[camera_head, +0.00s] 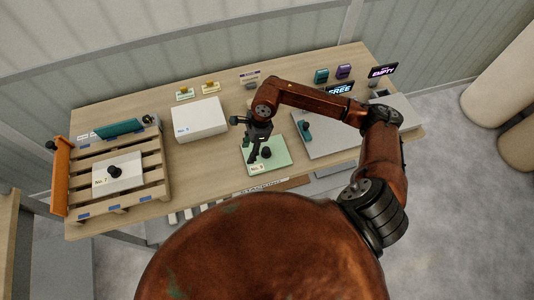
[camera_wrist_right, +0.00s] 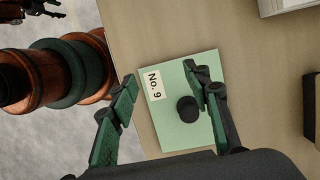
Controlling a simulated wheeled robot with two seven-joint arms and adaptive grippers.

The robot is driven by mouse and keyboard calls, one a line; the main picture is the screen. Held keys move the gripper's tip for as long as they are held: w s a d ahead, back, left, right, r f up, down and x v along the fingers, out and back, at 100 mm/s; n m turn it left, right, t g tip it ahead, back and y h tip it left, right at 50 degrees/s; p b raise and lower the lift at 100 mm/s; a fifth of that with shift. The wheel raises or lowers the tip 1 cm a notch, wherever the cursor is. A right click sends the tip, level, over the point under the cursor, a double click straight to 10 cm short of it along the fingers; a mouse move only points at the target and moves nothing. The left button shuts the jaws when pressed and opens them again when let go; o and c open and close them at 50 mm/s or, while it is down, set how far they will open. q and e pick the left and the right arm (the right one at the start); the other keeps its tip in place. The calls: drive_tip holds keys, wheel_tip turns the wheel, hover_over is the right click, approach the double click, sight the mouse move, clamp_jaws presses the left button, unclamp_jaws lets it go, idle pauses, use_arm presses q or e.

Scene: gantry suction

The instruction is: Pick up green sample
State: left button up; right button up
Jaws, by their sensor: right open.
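The green sample is a flat pale green plate (camera_head: 278,154) with a black knob, lying on the table near its front edge. In the right wrist view the green plate (camera_wrist_right: 173,132) carries a "No. 9" label, and its black knob (camera_wrist_right: 188,109) stands clear. My right gripper (camera_head: 256,152) is over the plate, open and empty. In the right wrist view its fingers (camera_wrist_right: 160,78) are spread, the right one over the plate beside the knob, the left one off the plate's edge. A dark jaw-like part, perhaps my left gripper, shows blurred at that view's top left corner.
A white box (camera_head: 199,118) stands left of the plate. A wooden pallet (camera_head: 150,162) with a white knobbed plate (camera_head: 118,172) is at the far left. A grey plate (camera_head: 320,138) lies to the right. Small signs (camera_head: 340,88) and coloured pieces line the back edge.

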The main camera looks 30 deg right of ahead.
sight(266, 150)
drive_tip(key=d+h, duration=0.1)
drive_tip(key=d, duration=0.1)
drive_tip(key=d+h, duration=0.1)
drive_tip(key=d, duration=0.2)
drive_tip(key=w+d+h, duration=0.1)
drive_tip(key=d, duration=0.2)
drive_tip(key=shift+f, duration=0.2)
drive_tip(key=shift+d+f, duration=0.15)
drive_tip(key=shift+f, duration=0.25)
drive_tip(key=f, duration=0.2)
drive_tip(key=f+p, duration=0.1)
drive_tip(key=f, duration=0.3)
drive_tip(key=shift+s+a+p, duration=0.35)
drive_tip(key=shift+p, duration=0.05)
drive_tip(key=shift+f, duration=0.3)
drive_tip(key=shift+c, duration=0.2)
clamp_jaws()
